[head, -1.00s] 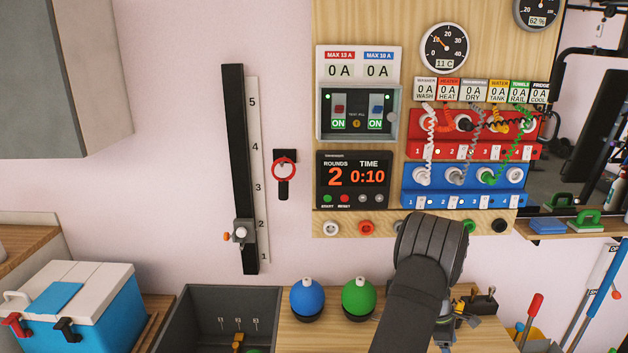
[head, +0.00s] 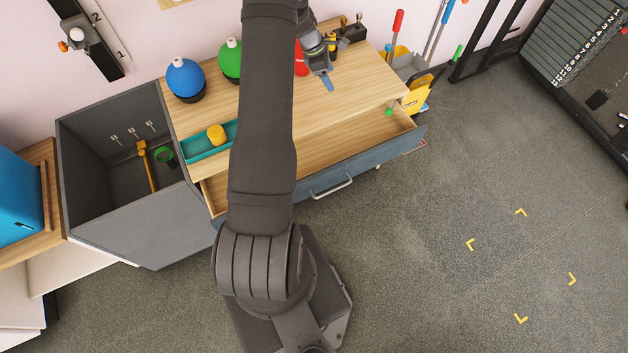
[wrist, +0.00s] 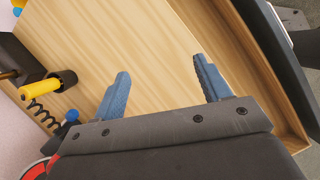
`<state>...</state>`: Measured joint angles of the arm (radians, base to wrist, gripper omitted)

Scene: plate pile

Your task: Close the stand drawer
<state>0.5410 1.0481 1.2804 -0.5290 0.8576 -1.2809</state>
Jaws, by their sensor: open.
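The stand drawer (head: 345,160) is pulled out from under the wooden stand top (head: 345,95). Its blue-grey front has a pale bar handle (head: 331,188). My arm hides part of the drawer's left side. A small green thing (head: 388,111) shows at its right end. My gripper (head: 326,82) is open and empty above the back of the stand top, apart from the drawer. In the wrist view its two blue fingers (wrist: 163,83) are spread over bare wood, and the open drawer's edge (wrist: 245,65) runs along the right.
Blue (head: 186,78) and green (head: 230,60) round objects, a teal tray (head: 196,148) with a yellow piece, and a red object (head: 301,60) are on the stand top. A grey open bin (head: 150,225) is left. A yellow-grey bucket (head: 412,75) stands right.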

